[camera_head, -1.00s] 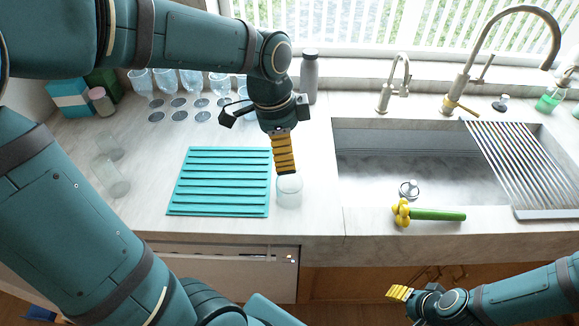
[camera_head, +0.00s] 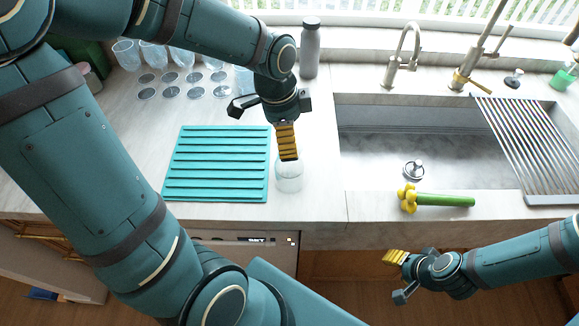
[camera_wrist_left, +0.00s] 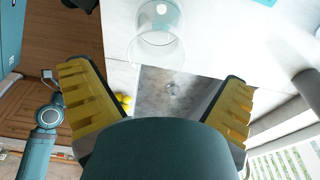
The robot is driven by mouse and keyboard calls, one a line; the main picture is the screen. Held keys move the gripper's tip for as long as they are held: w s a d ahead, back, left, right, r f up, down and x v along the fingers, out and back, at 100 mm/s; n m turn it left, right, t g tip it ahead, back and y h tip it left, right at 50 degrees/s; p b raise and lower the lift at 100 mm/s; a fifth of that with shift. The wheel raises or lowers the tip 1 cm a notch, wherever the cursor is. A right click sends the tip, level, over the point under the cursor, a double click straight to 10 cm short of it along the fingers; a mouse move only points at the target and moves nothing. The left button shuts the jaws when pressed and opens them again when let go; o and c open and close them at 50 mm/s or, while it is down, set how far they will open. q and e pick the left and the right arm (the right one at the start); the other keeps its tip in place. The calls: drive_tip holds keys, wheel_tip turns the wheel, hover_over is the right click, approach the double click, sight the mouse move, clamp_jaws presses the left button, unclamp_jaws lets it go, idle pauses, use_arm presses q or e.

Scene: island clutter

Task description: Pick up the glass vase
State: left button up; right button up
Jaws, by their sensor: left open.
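The clear glass vase (camera_head: 289,181) stands upright on the pale counter, just right of the teal drying mat (camera_head: 215,199). It also shows in the left wrist view (camera_wrist_left: 157,48), at the top, beyond and between the fingertips. My left gripper (camera_head: 287,155) is above the vase, pointing down, with a yellow finger overlapping its rim in the head view. In the left wrist view the two yellow fingers are spread wide, with nothing held. I cannot tell whether they touch the glass. My right gripper (camera_head: 396,275) is low in front of the counter; its opening is unclear.
Several clear glasses (camera_head: 126,52) stand at the back left, and a grey bottle (camera_head: 310,50) stands by the window. The sink (camera_head: 375,150) is right of the vase. Yellow flowers with a green stem (camera_head: 440,200) lie on its front ledge.

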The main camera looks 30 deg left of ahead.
sight(289, 165)
use_arm(q)
drive_tip(key=f, duration=0.3)
drive_tip(key=f+b, duration=0.1)
drive_tip(key=f, duration=0.1)
drive_tip(key=shift+d+f, duration=0.25)
drive_tip(key=shift+s, duration=0.1)
drive_tip(key=c, duration=1.4)
